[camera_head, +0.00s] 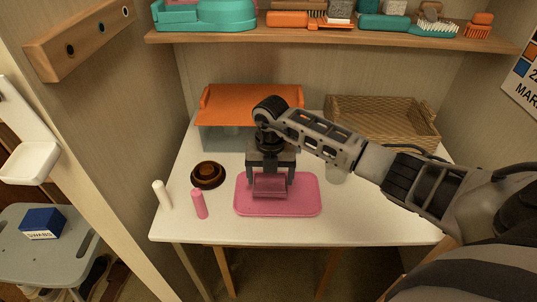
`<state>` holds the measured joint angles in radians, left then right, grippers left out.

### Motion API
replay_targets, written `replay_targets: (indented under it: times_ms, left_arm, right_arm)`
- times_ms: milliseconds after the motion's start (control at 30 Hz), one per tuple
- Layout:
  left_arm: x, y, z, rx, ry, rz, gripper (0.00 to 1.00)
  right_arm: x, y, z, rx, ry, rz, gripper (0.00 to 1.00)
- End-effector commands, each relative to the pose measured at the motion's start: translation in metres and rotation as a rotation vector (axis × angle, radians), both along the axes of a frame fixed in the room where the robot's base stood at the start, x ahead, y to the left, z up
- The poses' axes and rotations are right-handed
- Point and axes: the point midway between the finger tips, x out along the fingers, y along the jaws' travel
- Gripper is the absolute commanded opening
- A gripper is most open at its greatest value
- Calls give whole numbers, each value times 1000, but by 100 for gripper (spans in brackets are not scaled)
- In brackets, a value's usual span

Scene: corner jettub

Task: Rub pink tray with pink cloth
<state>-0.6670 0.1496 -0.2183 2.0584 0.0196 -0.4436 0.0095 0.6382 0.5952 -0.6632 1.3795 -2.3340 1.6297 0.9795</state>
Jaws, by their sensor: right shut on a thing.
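The pink tray (305,203) lies flat on the white table, near the middle of its front half. My right gripper (270,183) reaches in from the right and points down over the left part of the tray. It is shut on the pink cloth (270,187), which looks like a darker pink folded piece between the fingers. The cloth is at or just above the tray surface; I cannot tell if they touch. My left gripper is not in view.
An orange-topped box (240,103) and a wicker basket (385,120) are at the back. A wooden shelf (230,36) hangs above.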

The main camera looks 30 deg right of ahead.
Motion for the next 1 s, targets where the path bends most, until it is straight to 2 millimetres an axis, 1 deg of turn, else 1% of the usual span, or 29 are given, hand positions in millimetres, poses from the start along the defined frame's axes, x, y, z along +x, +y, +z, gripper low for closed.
replay_targets:
  times_ms: [33, 533, 667, 1000]
  left_arm:
    - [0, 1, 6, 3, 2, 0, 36]
    - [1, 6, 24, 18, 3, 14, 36]
    - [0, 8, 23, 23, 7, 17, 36]
    - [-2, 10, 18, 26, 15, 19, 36]
  right_arm:
    - [-1, 0, 8, -1, 3, 0, 60]
    - [-1, -1, 51, -1, 3, -1, 60]
    - [-2, -1, 55, -1, 3, -1, 60]
    - [-2, -1, 54, -1, 4, -1, 60]
